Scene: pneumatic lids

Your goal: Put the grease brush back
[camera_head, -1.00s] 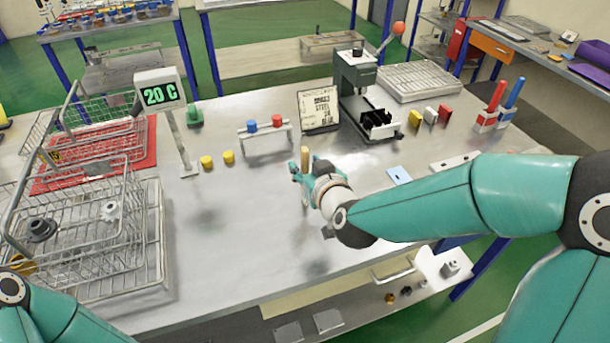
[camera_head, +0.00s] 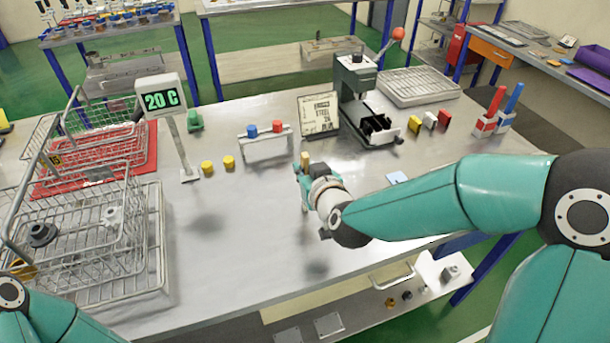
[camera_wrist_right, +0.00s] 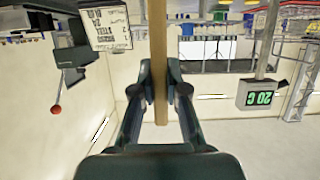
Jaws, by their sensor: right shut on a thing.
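The grease brush (camera_head: 304,158) shows as a tan wooden handle standing roughly upright. My right gripper (camera_head: 303,171) is shut on it above the middle of the bench, with part of the handle sticking up above the fingers. In the right wrist view the handle (camera_wrist_right: 158,50) runs between the two dark fingers of my right gripper (camera_wrist_right: 160,92). The brush's lower end is mostly hidden by the gripper and too small to make out. My left arm shows only at the lower left corner, and its gripper is out of view.
Wire baskets (camera_head: 85,235) and a temperature display (camera_head: 160,102) stand on the left. A small rack (camera_head: 265,143) with blue and red caps, a sign (camera_head: 318,113) and a lever press (camera_head: 355,85) stand behind. Red and blue sticks (camera_head: 512,98) stand in holders at right. The bench front (camera_head: 240,260) is clear.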

